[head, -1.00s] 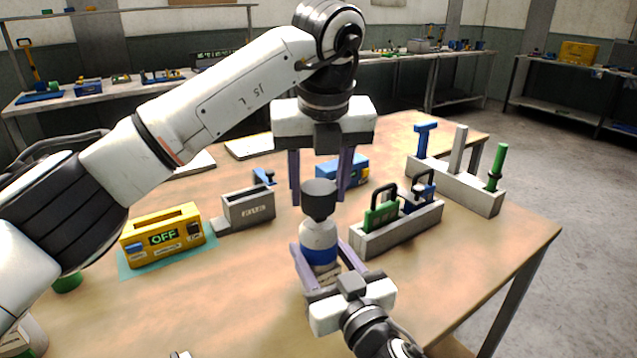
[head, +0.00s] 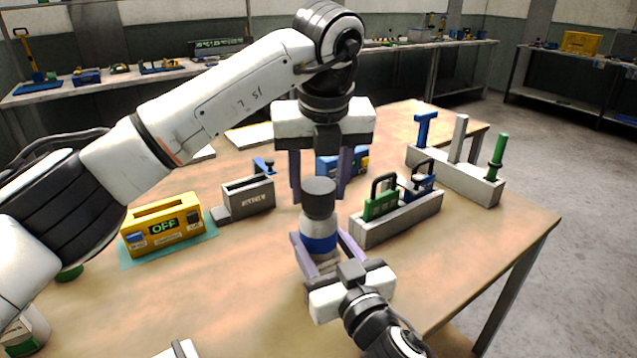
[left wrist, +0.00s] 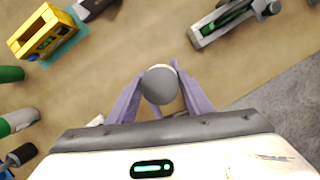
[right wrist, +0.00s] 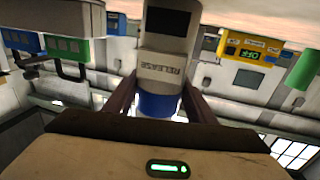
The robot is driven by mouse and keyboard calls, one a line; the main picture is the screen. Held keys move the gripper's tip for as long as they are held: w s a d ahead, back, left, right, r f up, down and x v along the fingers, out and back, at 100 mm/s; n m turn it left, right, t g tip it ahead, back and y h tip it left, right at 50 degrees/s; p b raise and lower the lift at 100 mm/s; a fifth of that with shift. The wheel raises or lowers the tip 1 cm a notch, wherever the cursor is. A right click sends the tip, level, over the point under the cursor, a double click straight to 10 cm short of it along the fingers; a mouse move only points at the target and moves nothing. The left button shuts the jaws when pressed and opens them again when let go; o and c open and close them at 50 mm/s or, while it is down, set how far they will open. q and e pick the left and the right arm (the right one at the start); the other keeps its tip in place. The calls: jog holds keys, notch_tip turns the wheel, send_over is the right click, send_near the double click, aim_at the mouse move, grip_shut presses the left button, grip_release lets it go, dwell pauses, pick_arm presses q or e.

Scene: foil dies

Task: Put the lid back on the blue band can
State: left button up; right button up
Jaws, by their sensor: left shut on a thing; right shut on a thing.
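The blue band can (head: 319,243) is a pale upright can with a blue band around it. My right gripper (head: 319,236) is shut on it from the near side; the can also shows in the right wrist view (right wrist: 158,104) between the fingers. The lid (head: 318,192) is a dark grey round cap. My left gripper (head: 319,199) points down and is shut on it; the lid shows from above in the left wrist view (left wrist: 160,85). The lid is directly above the can's top and looks in line with it. I cannot tell whether they touch, as the lid hides the rim.
A grey rack with green and blue padlock-like pieces (head: 400,222) stands close right of the can. A yellow box reading OFF (head: 163,228), a grey slotted block (head: 248,197) and a blue box (head: 328,166) stand around.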

pick_arm(q)
jog(key=shift+f, duration=0.55)
jog(key=o, duration=1.1)
jog(key=v, duration=1.2)
pick_arm(e)
jog(key=o, duration=1.6)
